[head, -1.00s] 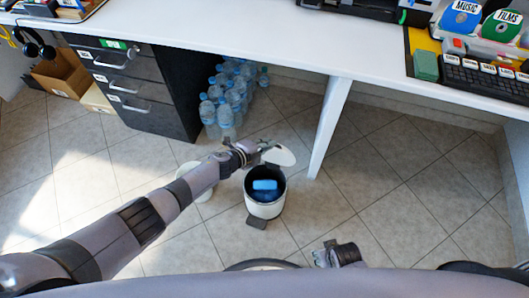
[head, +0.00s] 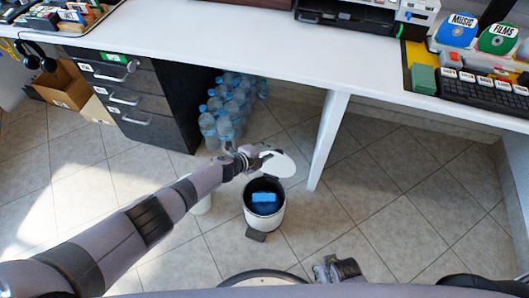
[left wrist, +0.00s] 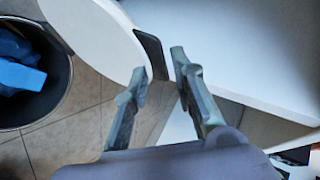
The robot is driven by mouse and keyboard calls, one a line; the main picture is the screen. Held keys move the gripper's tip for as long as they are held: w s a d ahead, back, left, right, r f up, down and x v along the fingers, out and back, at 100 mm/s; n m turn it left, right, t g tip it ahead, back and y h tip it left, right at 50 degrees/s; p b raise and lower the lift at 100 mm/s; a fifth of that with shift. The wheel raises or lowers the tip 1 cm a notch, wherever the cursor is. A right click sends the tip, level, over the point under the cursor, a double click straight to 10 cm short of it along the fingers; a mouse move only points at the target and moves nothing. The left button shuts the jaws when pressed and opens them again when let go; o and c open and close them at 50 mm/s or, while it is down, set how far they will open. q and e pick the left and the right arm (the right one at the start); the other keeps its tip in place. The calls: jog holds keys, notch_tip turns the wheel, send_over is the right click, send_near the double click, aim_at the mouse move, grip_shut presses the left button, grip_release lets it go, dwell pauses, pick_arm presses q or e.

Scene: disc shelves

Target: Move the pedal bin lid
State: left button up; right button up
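The white pedal bin (head: 264,222) stands on the tiled floor, with a blue thing (head: 264,198) inside its dark interior. Its white lid (head: 279,166) is raised and tilted at the bin's back edge. In the left wrist view the lid (left wrist: 95,35) has a dark tab at its edge. My left gripper (head: 267,154) is beside the lid's upper left edge.
A white desk (head: 240,38) with a panel leg (head: 328,140) stands behind the bin. Water bottles (head: 228,108) and a black drawer unit (head: 140,95) are under it. Another white container (head: 200,200) is partly hidden behind my left arm. Floor to the right is clear.

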pick_arm(q)
jog(key=v, duration=1.2)
jog(key=shift+d, duration=0.1)
dwell(0.4)
